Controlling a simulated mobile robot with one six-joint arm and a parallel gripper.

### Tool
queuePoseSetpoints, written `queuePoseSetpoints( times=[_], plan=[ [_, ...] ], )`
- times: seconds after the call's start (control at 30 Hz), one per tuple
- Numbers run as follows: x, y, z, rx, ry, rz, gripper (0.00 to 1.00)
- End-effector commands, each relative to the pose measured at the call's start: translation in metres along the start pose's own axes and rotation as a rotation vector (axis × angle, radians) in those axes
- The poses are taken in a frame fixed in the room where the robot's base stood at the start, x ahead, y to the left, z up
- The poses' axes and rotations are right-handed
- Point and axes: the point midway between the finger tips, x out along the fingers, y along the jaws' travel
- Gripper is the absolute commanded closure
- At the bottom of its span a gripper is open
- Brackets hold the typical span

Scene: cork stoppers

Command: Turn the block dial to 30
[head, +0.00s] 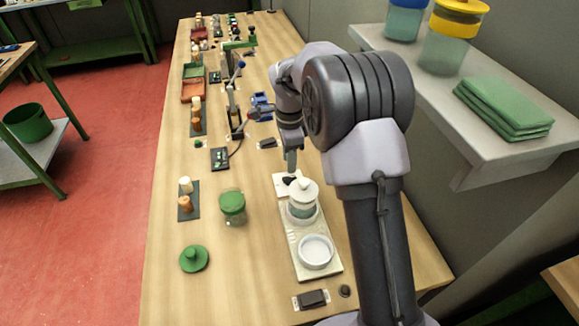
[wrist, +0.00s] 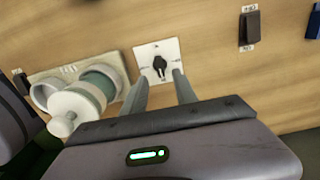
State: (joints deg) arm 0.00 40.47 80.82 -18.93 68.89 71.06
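The block dial is a black knob (wrist: 159,64) on a square white plate (wrist: 145,53) in the wrist view. Small marks surround the knob, too small to read, so I cannot tell its setting. In the head view the dial's white plate (head: 280,186) lies on the bench, partly hidden by my arm. My gripper (wrist: 160,77) is open, with its two fingers apart and nothing between them. In the wrist view the fingertips reach the plate's lower edge, on either side of the knob. In the head view my gripper (head: 291,165) points down over the plate; contact cannot be told.
A white-lidded jar (head: 303,199) stands close to the dial on a pale base (head: 298,251) with a round white dish (head: 316,250). A green-lidded jar (head: 232,207) stands left. A black switch (wrist: 250,27) is right of the dial in the wrist view. A wall shelf (head: 480,130) overhangs the right.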

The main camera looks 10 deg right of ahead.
Motion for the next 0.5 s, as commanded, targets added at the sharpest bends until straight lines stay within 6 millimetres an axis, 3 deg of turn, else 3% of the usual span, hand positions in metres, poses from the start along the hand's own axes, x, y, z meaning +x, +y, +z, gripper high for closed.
queuePoseSetpoints(
  times=[0.03, 0.2, 0.33, 0.5],
  plan=[
    [-0.025, -0.001, 0.000, 0.001, 0.000, -0.003, 0.65],
    [-0.077, -0.001, 0.000, 0.001, 0.001, -0.002, 0.65],
    [-0.102, 0.000, 0.000, 0.000, 0.000, -0.002, 0.65],
    [-0.113, 0.000, 0.000, 0.000, 0.001, 0.000, 0.65]
  ],
)
